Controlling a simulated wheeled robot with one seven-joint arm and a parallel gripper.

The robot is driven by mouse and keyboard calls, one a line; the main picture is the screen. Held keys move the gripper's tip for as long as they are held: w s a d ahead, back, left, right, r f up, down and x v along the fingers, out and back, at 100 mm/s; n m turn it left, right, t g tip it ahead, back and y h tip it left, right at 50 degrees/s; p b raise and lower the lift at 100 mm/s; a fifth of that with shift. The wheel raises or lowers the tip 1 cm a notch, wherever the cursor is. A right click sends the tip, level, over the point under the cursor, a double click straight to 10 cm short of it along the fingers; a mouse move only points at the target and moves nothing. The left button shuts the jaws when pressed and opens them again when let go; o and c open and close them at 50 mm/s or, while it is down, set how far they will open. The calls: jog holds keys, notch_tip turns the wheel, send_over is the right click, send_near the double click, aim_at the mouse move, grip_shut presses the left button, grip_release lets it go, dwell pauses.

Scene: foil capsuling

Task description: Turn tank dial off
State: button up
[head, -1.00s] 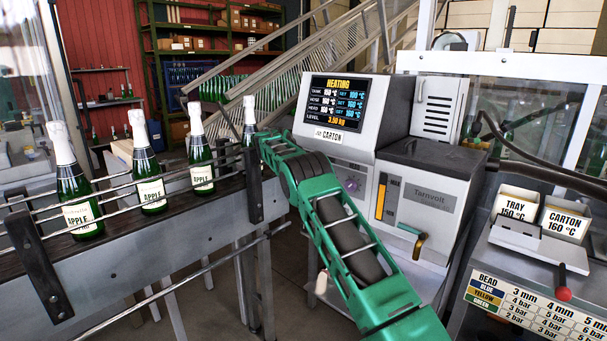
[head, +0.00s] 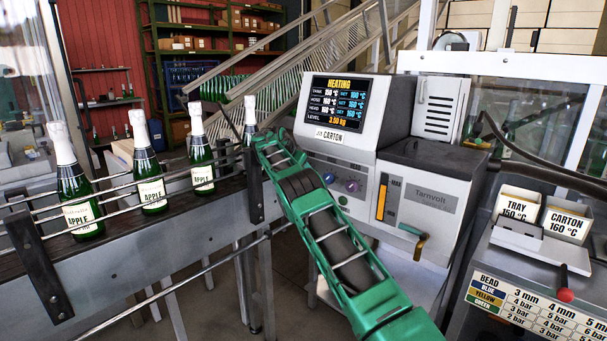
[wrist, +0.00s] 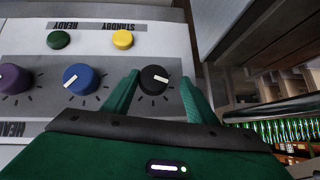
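In the wrist view, which shows the panel upside down, a black dial (wrist: 154,79) with a white pointer mark sits on the white panel. My gripper (wrist: 158,82) is open, with one green finger on each side of this dial and small gaps showing. A blue dial (wrist: 82,79) is beside it, then a purple dial (wrist: 14,79) above a partly hidden HEAD label. The black dial's own label is hidden by my gripper. In the head view the blue dial (head: 329,178) and purple dial (head: 352,186) show; my arm hides the black dial and my gripper.
The machine's screen (head: 337,102) reads HEATING. A green button (wrist: 59,39) and a yellow button (wrist: 123,40) lie near the dials. Bottles (head: 149,170) stand on the railed conveyor (head: 130,240) left of my arm. A lever (head: 420,247) sticks out lower on the machine.

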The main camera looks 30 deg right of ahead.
jog(key=shift+s, duration=0.15)
jog(key=v, duration=1)
jog(key=shift+a+r, duration=0.25)
jog(key=shift+r, duration=0.05)
